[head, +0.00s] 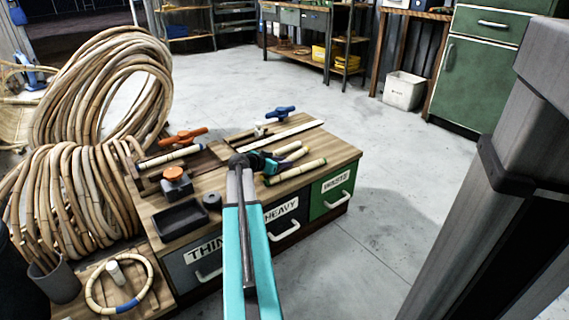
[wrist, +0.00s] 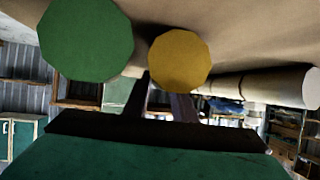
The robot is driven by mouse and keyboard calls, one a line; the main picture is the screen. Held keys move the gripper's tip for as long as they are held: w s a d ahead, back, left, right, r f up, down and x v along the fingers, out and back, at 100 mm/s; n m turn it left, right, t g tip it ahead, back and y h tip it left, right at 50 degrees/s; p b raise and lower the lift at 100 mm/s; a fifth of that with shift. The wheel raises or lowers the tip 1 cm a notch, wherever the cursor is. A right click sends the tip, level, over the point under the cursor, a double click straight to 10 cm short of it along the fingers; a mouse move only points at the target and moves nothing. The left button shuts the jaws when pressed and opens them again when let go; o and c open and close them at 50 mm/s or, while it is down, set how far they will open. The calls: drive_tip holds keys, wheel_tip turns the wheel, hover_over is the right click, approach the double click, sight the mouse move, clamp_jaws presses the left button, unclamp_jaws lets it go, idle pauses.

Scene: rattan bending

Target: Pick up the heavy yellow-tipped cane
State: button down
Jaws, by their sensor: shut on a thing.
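My gripper (head: 267,164) is at the bench top, at the left ends of several short pale canes. In the wrist view a cane with a round yellow end (wrist: 180,58) is in front of the dark fingers (wrist: 165,100), and the jaws are shut on it. A green-ended cane (wrist: 86,40) is close on its left, and a plain-ended cane (wrist: 290,87) lies to its right. In the head view the green-ended cane (head: 298,172) lies nearest the front edge. The gripper partly hides the yellow-tipped cane. I cannot tell whether it is clear of the bench.
The bench (head: 340,150) has drawers labelled THIN, HEAVY and WASTE. An orange-handled clamp (head: 184,135), a blue-handled clamp (head: 280,114) and a dark tray (head: 181,220) are on it. Large cane coils (head: 70,195) stand at left. Open floor (head: 400,190) lies to the right.

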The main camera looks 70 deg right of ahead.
drive_tip(key=shift+r, duration=0.15)
drive_tip(key=shift+r+p, duration=0.85)
drive_tip(key=shift+r, duration=0.45)
drive_tip(key=shift+r+p, duration=0.3)
drive_tip(key=shift+r, duration=0.25)
drive_tip(key=s+a+r+p, duration=0.1)
drive_tip(key=s+a+p, duration=0.4)
drive_tip(key=s+a, duration=0.6)
drive_tip(key=shift+a, duration=0.35)
